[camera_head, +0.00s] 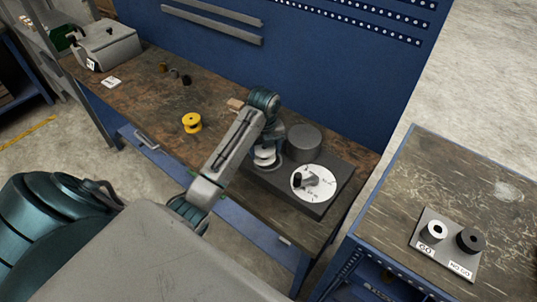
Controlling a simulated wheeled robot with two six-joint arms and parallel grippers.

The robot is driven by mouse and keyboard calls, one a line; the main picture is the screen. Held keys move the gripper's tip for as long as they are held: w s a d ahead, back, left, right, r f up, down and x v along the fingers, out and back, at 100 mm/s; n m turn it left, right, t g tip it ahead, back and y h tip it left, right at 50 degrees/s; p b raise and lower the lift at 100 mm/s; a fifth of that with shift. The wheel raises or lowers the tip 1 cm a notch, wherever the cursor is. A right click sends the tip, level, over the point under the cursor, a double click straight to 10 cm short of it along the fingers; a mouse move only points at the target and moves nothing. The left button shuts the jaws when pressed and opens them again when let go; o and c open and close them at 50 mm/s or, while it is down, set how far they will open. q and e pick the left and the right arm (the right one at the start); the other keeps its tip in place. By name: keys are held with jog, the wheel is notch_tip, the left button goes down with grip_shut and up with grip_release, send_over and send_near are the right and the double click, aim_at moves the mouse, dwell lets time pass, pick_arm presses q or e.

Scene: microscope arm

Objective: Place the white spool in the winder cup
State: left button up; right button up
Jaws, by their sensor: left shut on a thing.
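The white spool (265,157) is under the end of my left arm, above the left part of the dark winder base (333,199). My left gripper (265,147) is shut on the spool; its fingers are mostly hidden by the arm and wrist. The winder carries a dark grey cylinder (303,142) and a white dial (309,193) with a dark knob. The winder cup cannot be made out; the spool and arm cover that part of the base. I cannot tell whether the spool touches the base. My right gripper is not in view.
A yellow spool (192,123) stands mid-bench, with small dark pieces (187,80) behind it. A wooden block (235,104) lies near the wrist. A grey case (108,46) is at the far left. A GO/NO GO block (447,262) sits on the right bench.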

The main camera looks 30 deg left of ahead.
aim_at(268, 153)
pick_arm(q)
jog(key=shift+w, duration=0.7)
jog(key=shift+w+r+p, duration=0.1)
jog(key=shift+w+p, duration=0.2)
jog(key=shift+p, duration=0.05)
notch_tip(268, 153, down, 3)
jog(key=shift+s+f+p, duration=0.1)
jog(key=shift+f+p, duration=0.1)
jog(key=shift+p, duration=0.85)
jog(key=shift+f, duration=0.2)
jog(key=o, duration=1.1)
jog(key=shift+f, duration=0.15)
